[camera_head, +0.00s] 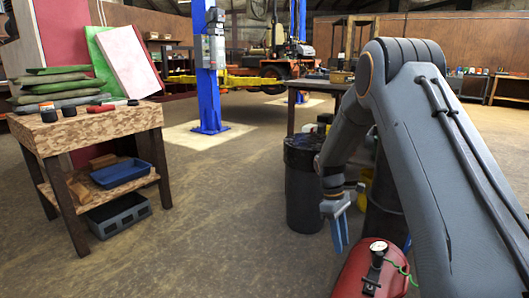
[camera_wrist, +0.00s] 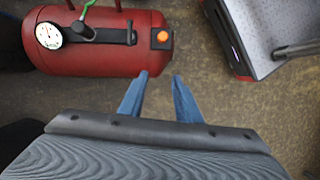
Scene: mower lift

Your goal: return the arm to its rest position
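My arm reaches in from the right side of the head view and bends down at its elbow. My gripper (camera_head: 341,244) has blue fingers and points down, just beyond the red tank in that view. In the wrist view my gripper (camera_wrist: 160,78) shows two blue fingers apart, with bare floor between them. It is open and holds nothing.
A red compressor tank (camera_wrist: 95,58) with a gauge lies close to my gripper; it also shows in the head view (camera_head: 352,272). A dark bin (camera_head: 302,190) stands behind it. A wooden table (camera_head: 95,128) is at left. Floor between is clear.

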